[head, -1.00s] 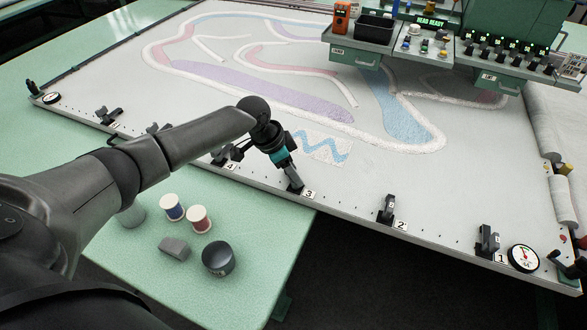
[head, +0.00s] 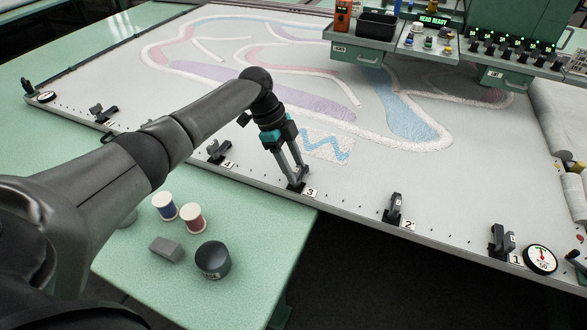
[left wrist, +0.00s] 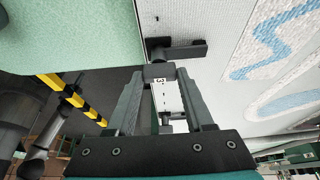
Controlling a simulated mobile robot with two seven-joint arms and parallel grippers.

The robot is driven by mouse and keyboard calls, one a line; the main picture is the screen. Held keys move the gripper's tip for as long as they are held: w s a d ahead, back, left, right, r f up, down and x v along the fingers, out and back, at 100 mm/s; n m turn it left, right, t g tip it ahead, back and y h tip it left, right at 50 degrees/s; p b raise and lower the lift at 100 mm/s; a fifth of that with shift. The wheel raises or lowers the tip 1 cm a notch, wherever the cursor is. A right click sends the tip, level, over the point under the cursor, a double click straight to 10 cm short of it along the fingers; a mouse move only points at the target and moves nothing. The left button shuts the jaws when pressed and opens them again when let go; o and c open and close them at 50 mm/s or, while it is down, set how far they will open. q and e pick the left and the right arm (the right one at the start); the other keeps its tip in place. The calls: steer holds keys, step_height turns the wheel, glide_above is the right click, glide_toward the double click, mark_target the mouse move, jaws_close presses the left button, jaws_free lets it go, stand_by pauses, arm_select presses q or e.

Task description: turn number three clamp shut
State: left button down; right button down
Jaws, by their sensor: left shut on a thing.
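The number three clamp (head: 297,187) is a small dark clamp on the near edge of the white cloth frame, beside its white "3" label (head: 311,192). My left gripper (head: 298,178) comes down onto it from above, its two fingers reaching the clamp. In the left wrist view my left gripper (left wrist: 159,72) is shut on a dark block of the clamp, and a dark bar of the clamp (left wrist: 182,49) shows just beyond the fingertips. The fingers hide part of the clamp, so its exact angle is hard to tell. My right gripper is not in view.
Clamp four (head: 217,152) and clamp two (head: 394,209) stand along the same edge on either side. A round gauge (head: 540,259) is at the right corner. Thread spools (head: 193,218), a grey block (head: 166,249) and a dark round tin (head: 212,260) stand on the green table (head: 130,270).

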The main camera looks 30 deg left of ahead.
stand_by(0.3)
arm_select(q)
steer(key=shift+c, duration=1.4)
jaws_free()
steer(key=p+v, duration=0.1)
steer(key=v, duration=1.4)
steer(key=shift+w+r+p, duration=0.15)
steer(key=shift+p, duration=0.25)
